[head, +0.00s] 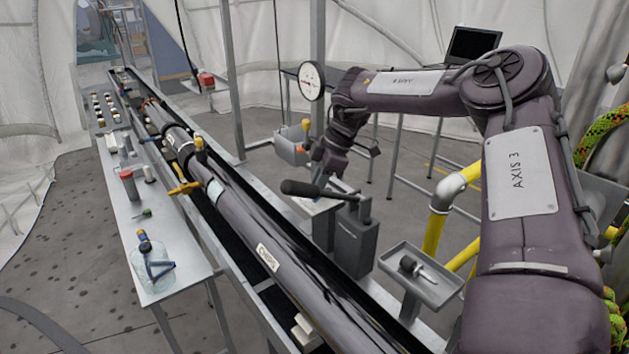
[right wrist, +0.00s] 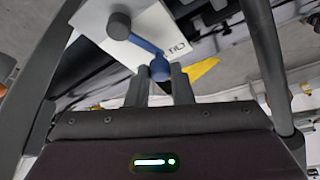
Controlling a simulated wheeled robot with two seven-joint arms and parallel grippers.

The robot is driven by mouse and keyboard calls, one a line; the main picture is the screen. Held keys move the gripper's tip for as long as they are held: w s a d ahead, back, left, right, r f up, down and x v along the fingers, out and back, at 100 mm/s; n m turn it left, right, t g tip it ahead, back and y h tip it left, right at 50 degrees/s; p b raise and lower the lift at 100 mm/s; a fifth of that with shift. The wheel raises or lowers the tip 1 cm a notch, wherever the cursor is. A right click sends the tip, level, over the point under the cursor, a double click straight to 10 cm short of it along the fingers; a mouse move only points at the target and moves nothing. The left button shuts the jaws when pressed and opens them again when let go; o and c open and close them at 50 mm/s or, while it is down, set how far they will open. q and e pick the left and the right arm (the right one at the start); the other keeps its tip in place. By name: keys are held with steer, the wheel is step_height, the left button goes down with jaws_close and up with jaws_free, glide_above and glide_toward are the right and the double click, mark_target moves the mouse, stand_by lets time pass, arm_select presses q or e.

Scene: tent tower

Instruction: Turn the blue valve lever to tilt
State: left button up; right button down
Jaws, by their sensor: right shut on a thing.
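In the head view my right gripper (head: 328,172) points down at a pale-topped stand, and the lever is hidden there. My left gripper is not in view.
A long dark tube (head: 250,230) lies beside the stand. A small tray (head: 425,285) holds a tool. Yellow pipes (head: 435,232) run near my right arm. A narrow bench (head: 130,210) is at left.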

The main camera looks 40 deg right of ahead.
steer(key=n, duration=0.1)
steer(key=s+n+g, duration=0.1)
steer(key=shift+d+n+p, duration=0.2)
steer(key=shift+n+p, duration=0.1)
steer(key=shift+p, duration=0.05)
steer(key=shift+s+d+n+g+y+p, duration=0.2)
steer(key=shift+s+n+g, duration=0.15)
steer(key=shift+n, duration=0.5)
steer(key=shift+s+d+n+g+y+p, duration=0.1)
steer(key=shift+s+d+n+g, duration=0.2)
steer(key=shift+n, duration=0.55)
steer(key=shift+a, duration=0.1)
steer(key=c, duration=1.3)
jaws_free()
steer(key=b+v, duration=0.1)
steer(key=v, duration=0.6)
steer(key=shift+d+r+b, duration=0.25)
steer(key=shift+r+b, duration=0.1)
steer(key=shift+b, duration=0.05)
